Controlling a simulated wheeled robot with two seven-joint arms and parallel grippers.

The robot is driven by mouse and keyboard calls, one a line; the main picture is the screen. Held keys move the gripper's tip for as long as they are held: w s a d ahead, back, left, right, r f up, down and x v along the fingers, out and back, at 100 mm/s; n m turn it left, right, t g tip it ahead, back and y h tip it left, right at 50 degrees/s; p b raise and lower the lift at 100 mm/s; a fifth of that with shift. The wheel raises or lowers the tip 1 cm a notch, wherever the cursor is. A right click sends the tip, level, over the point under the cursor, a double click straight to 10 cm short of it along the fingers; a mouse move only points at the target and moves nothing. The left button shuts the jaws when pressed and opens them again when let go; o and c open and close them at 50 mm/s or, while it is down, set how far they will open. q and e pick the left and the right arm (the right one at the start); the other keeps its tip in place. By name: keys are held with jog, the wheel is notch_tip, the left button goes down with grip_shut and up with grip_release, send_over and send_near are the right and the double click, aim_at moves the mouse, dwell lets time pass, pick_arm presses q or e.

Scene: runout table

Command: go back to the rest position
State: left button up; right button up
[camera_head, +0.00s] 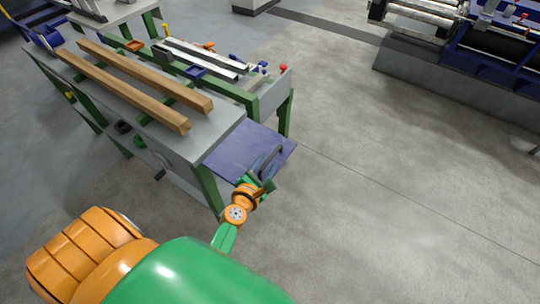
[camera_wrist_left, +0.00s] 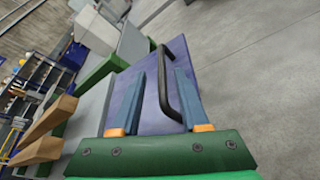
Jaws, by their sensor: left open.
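My left gripper (camera_head: 264,176) is at the near end of the runout table (camera_head: 220,135), over a blue-purple panel (camera_head: 232,150) there. In the left wrist view my left gripper (camera_wrist_left: 158,100) is open, its two blue fingers apart. The panel (camera_wrist_left: 184,62) lies beyond the fingers. A black bar handle (camera_wrist_left: 166,88) on the panel shows between the fingers, close to the right one; I cannot tell whether they touch. My right gripper is not in either view.
Two wooden beams (camera_head: 135,85) lie along the grey table. Metal bars (camera_head: 205,58) and small tools lie on the green-framed bench behind. A blue machine (camera_head: 490,45) on a concrete plinth (camera_head: 440,80) stands at the top right. The floor (camera_head: 400,200) to the right is clear.

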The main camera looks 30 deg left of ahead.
pick_arm(q)
jog(key=v, duration=0.3)
jog(key=shift+s+r, duration=0.15)
jog(key=shift+s, duration=0.05)
jog(key=shift+w, duration=0.1)
